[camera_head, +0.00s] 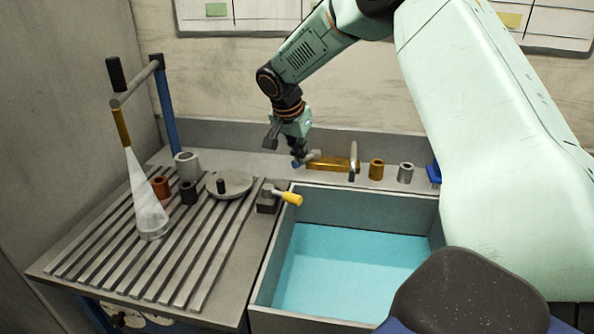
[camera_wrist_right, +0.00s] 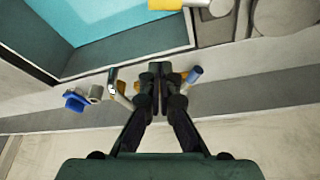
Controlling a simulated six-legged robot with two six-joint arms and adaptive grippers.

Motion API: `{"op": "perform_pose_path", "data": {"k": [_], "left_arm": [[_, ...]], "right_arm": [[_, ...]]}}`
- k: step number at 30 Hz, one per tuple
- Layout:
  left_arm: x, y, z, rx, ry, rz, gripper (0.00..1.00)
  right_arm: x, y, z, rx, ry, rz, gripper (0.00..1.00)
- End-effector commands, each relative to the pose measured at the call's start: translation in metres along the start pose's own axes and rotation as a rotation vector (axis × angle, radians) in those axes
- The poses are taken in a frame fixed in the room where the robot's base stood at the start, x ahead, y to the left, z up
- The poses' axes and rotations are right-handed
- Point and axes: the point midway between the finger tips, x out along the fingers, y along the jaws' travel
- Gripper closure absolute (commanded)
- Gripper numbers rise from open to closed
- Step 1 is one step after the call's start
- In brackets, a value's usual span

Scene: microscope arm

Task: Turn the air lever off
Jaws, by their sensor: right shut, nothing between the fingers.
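A brass valve body (camera_head: 332,163) lies on the ledge behind the basin. A blue-tipped handle (camera_head: 298,163) is at its left end, and in the right wrist view the blue tip (camera_wrist_right: 194,74) shows just right of the fingers. A second lever with a yellow handle (camera_head: 292,198) sits on a grey block at the basin's back left corner. I cannot tell from the frames which one is the air lever. My right gripper (camera_head: 298,155) points down, shut and empty, right by the blue-tipped handle. It hides part of the brass valve in the right wrist view (camera_wrist_right: 159,78). My left gripper is not in view.
The basin (camera_head: 283,262) with a teal floor is in front of the ledge. A brass ring (camera_head: 376,169), a grey ring (camera_head: 405,172) and a blue piece (camera_head: 433,174) stand right of the valve. The slotted table (camera_head: 110,262) at left holds a round plate, several small cylinders and a clear cone.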

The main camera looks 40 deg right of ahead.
Motion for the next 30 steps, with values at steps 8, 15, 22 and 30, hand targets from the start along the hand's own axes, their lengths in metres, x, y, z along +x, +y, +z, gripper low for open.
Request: {"op": "perform_pose_path", "data": {"k": [8, 15, 22, 30], "left_arm": [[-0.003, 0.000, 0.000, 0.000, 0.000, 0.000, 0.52], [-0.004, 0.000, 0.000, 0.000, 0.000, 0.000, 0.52], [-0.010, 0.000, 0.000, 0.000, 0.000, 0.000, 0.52], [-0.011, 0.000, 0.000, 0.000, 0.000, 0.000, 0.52]], "right_arm": [[0.051, -0.001, -0.001, -0.001, -0.001, 0.005, 1.00], [0.096, -0.002, -0.001, -0.001, 0.000, 0.004, 1.00], [0.085, -0.003, 0.030, -0.003, 0.000, 0.002, 1.00], [0.085, -0.003, 0.039, -0.001, 0.000, 0.001, 1.00]]}}
